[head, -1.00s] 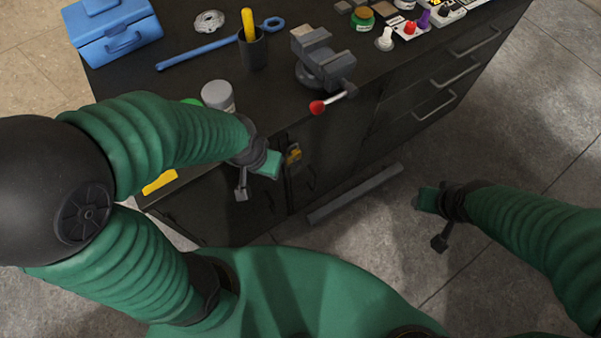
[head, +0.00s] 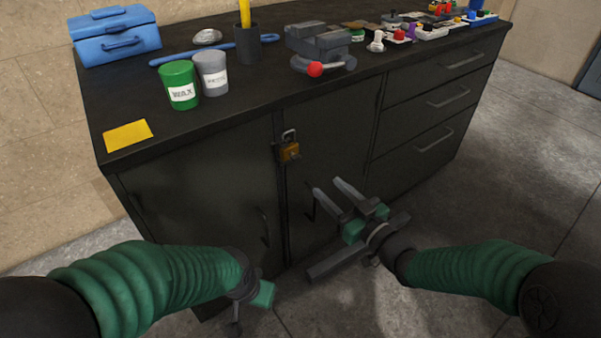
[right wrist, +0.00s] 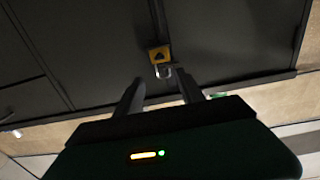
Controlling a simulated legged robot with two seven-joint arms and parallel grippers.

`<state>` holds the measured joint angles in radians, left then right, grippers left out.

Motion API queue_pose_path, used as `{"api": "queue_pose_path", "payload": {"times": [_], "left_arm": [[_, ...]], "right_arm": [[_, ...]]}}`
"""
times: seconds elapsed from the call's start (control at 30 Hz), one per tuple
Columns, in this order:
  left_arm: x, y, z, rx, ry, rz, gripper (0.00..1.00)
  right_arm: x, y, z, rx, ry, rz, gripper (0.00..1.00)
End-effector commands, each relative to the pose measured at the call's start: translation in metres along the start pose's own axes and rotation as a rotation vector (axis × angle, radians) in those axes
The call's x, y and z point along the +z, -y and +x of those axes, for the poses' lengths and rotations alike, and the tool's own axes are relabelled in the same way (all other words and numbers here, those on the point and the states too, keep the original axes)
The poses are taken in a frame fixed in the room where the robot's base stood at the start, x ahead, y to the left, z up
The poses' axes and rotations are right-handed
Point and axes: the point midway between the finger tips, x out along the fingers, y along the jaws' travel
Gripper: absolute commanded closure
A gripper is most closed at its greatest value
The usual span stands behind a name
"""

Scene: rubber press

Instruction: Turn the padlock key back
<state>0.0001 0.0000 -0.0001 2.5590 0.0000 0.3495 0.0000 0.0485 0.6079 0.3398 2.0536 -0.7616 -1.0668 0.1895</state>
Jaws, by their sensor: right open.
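The brass padlock (head: 290,153) hangs by its grey shackle at the seam between the two dark cabinet doors. It also shows between and beyond my fingertips in the right wrist view (right wrist: 159,54). I cannot make out a key in it. My right gripper (head: 325,186) is open and empty, below and to the right of the padlock and apart from it. Its two fingers also show in the right wrist view (right wrist: 158,78), pointing toward the padlock. My left gripper (head: 250,300) is low in front of the left door; its fingers are too unclear to judge.
The dark cabinet (head: 215,170) has door handles and drawers at right. On top stand a green wax can (head: 180,84), a grey can (head: 212,73), a vise (head: 320,45), a blue toolbox (head: 115,35) and a yellow sheet (head: 128,135). Space directly before the padlock is clear.

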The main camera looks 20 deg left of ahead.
Motion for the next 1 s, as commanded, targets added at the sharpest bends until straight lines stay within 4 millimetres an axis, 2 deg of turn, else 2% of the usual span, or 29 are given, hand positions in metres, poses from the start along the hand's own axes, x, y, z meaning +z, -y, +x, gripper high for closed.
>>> {"api": "queue_pose_path", "payload": {"times": [0.03, 0.3, 0.5, 0.63, 0.87, 1.0], "left_arm": [[0.003, 0.0, 0.009, 0.0, 0.001, 0.0, 0.64], [0.008, 0.0, 0.033, 0.0, 0.002, 0.0, 0.64], [0.011, 0.0, 0.042, 0.0, 0.001, 0.0, 0.64], [0.011, 0.0, 0.044, 0.0, 0.001, 0.0, 0.64], [0.011, 0.0, 0.043, 0.0, 0.001, 0.0, 0.64], [0.011, 0.0, 0.043, 0.0, 0.001, 0.0, 0.64]], "right_arm": [[0.005, 0.001, 0.014, -0.003, -0.003, -0.002, 0.55], [0.006, 0.001, 0.085, -0.001, -0.001, -0.001, 0.55], [0.003, 0.0, 0.121, 0.001, 0.0, -0.001, 0.55], [0.001, 0.0, 0.13, 0.002, 0.001, 0.0, 0.55], [0.0, 0.0, 0.131, 0.003, 0.002, -0.001, 0.55], [0.001, 0.0, 0.131, 0.003, 0.002, -0.001, 0.72]]}}
